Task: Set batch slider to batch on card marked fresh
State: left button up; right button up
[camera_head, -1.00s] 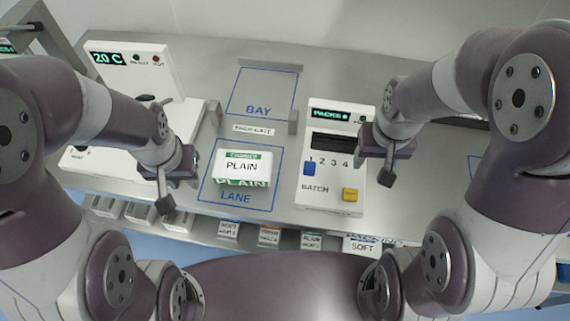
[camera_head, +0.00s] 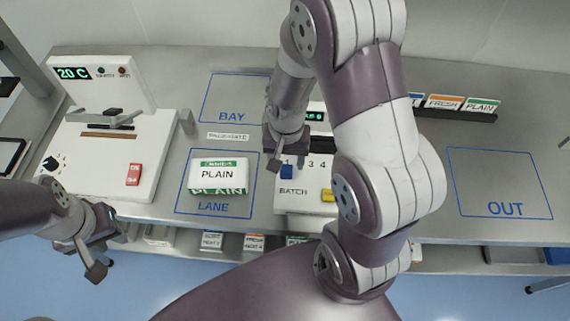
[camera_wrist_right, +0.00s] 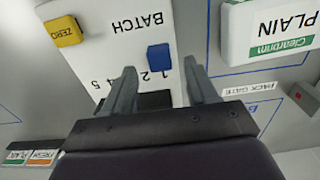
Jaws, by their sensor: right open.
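The batch unit (camera_head: 300,195) is a white panel with a row of digits and the word BATCH. Its blue slider knob (camera_head: 287,171) sits beside the digit 1, as the right wrist view also shows (camera_wrist_right: 158,57). My right gripper (camera_wrist_right: 159,72) is open over the panel. Its two fingertips are spread around the low digits, with the knob just ahead of the gap; contact cannot be seen. In the head view this gripper (camera_head: 284,150) partly hides the panel and digits. The card marked FRESH (camera_head: 444,102) has an orange band and stands at the back right; its small print is unreadable. My left gripper (camera_head: 82,262) is open and empty at the front left.
A yellow ZERO button (camera_wrist_right: 63,31) is on the same panel. A PLAIN pack (camera_head: 218,175) lies in the LANE outline left of the unit. A PLAIN card (camera_head: 482,105) stands beside FRESH. A heater-like device (camera_head: 120,150) is at left. The OUT area (camera_head: 500,180) is empty.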

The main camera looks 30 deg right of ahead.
aim_at(287, 169)
notch_tip(287, 169, down, 4)
jog(key=shift+r, duration=0.2)
